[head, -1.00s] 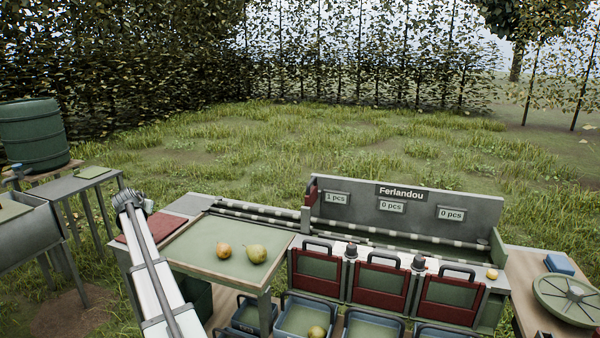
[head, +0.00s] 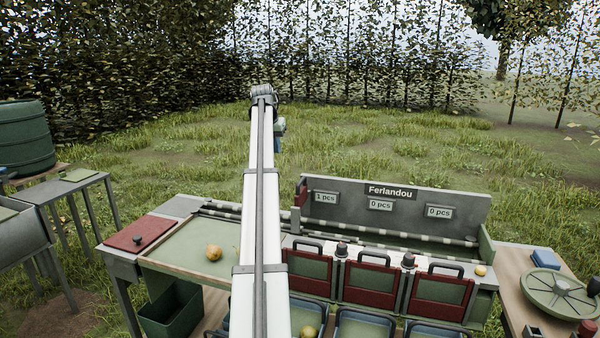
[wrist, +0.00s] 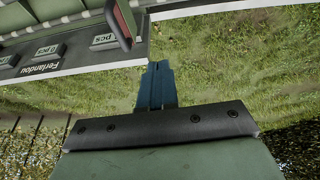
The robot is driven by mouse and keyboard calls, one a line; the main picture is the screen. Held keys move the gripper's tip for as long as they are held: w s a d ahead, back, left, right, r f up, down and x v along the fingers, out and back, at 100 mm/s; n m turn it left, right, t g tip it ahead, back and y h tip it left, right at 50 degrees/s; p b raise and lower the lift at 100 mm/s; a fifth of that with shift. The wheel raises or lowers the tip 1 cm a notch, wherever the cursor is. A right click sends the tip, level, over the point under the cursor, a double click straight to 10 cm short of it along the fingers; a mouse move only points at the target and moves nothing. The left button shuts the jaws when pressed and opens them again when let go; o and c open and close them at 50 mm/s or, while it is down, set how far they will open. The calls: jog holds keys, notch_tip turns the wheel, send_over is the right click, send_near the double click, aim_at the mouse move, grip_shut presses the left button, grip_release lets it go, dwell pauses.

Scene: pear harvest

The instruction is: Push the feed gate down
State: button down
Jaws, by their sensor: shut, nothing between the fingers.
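The feed gate seems to be the upright red piece (head: 300,191) at the left end of the grey sign board. In the wrist view the red piece with a grey edge (wrist: 123,18) shows at the top, raised beside the board's end. My gripper (head: 280,128) is in the air behind and above the station, left of the sign board in the head view. In the wrist view its blue fingers (wrist: 156,84) are together and empty, pointing toward the board's end. They are apart from the red piece.
The sign board (head: 345,199) reads Ferlandou, with 1 pcs, 0 pcs and 0 pcs. Three red-framed gates with handles (head: 372,277) stand in front. An orange pear (head: 213,253) lies on the sorting tray (head: 185,262); my arm covers much of the tray. Open grass lies behind.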

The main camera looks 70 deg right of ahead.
jog(key=s+r+y, duration=0.1)
jog(key=s+r, duration=0.2)
jog(key=s, duration=0.4)
send_over(301, 192)
jog(key=w+d, duration=0.1)
jog(key=d, duration=0.1)
notch_tip(301, 192, down, 11)
jog(key=shift+w+a+f, duration=0.1)
jog(key=shift+w+f, duration=0.05)
jog(key=shift+f, duration=0.85)
jog(key=f, duration=0.8)
jog(key=shift+s+f, duration=0.1)
jog(key=shift+s, duration=0.1)
